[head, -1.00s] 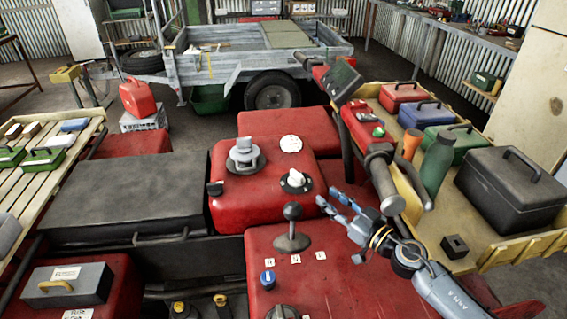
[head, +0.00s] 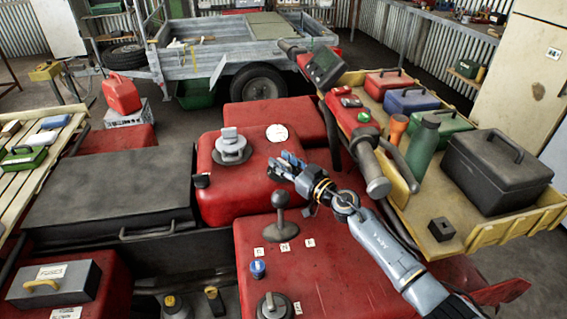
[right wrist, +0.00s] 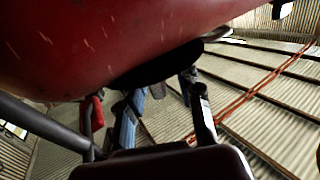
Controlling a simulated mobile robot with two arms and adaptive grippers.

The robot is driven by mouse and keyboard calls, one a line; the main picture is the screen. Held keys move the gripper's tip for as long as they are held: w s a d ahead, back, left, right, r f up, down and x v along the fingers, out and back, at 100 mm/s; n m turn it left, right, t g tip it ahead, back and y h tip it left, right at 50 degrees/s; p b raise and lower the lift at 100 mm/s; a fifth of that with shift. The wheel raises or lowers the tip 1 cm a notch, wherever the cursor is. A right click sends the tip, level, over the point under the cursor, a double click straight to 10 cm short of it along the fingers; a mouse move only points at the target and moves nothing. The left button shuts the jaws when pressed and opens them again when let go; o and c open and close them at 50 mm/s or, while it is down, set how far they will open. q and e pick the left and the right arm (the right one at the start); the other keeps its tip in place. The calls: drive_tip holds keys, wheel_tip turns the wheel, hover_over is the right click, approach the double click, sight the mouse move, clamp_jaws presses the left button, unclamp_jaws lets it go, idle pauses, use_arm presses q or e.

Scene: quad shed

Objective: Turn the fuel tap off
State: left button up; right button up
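The red tank (head: 210,195) carries a grey filler cap (head: 231,150) and a round white label (head: 277,133). My right gripper (head: 282,167) is over the right front part of the tank top. It covers the place where the small white-based knob, probably the fuel tap, showed earlier; the knob is hidden now. In the right wrist view, blue finger parts (right wrist: 127,122) are close under a dark shape at the red surface (right wrist: 100,45). I cannot tell whether the fingers touch or hold the knob. My left gripper is not in view.
A black-knobbed lever (head: 280,215) stands just in front of my right gripper. A blue knob (head: 257,269) and a dark dial (head: 274,306) are nearer. The handlebar grip (head: 378,187) is close on the right, beside a yellow rack (head: 470,240) with boxes and a green bottle (head: 423,148).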

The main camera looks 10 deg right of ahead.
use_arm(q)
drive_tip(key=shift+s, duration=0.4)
use_arm(e)
clamp_jaws()
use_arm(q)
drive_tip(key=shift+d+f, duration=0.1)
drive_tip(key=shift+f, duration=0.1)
use_arm(e)
drive_tip(key=n+g+y+b, duration=0.1)
drive_tip(key=n+y+b, duration=0.1)
drive_tip(key=shift+d+f+g+y+b, duration=0.1)
drive_tip(key=shift+f+g+y+b, duration=0.05)
drive_tip(key=shift+g+y+b, duration=0.2)
drive_tip(key=n+g+y+b, duration=0.3)
drive_tip(key=g, duration=0.1)
drive_tip(key=shift+n+y, duration=0.25)
drive_tip(key=shift+n, duration=0.05)
use_arm(q)
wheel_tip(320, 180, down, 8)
drive_tip(key=b, duration=0.2)
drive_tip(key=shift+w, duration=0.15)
use_arm(e)
drive_tip(key=shift+n+g+y, duration=0.7)
drive_tip(key=shift+n+g, duration=0.2)
drive_tip(key=shift+g, duration=0.55)
